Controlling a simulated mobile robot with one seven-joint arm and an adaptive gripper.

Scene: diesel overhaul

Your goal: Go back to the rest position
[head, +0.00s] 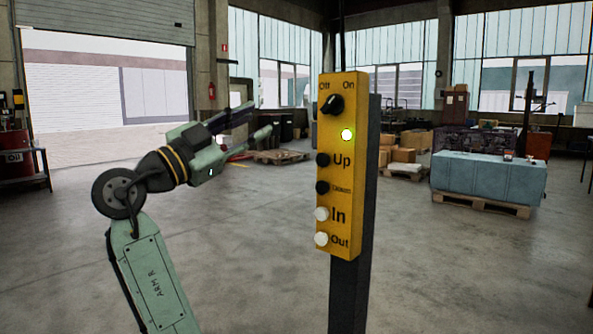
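My gripper (254,124) is at the left of the middle in the head view, at the end of my green arm. Its two fingers point right, toward the yellow control box, and stand apart with nothing seen between them. The fingertips are left of the box with a visible gap in the picture. The yellow control box (338,205) is mounted on a dark post and has an Off/On knob, a lit lamp and Up, Down, In and Out buttons. The knob (332,104) points toward On, as far as I can tell.
The dark post (351,290) stands close in front of me. A blue-grey block (489,176) sits on a pallet at the right. Boxes on pallets (404,155) stand farther back. A red oil barrel (14,154) is at the far left. The floor between is clear.

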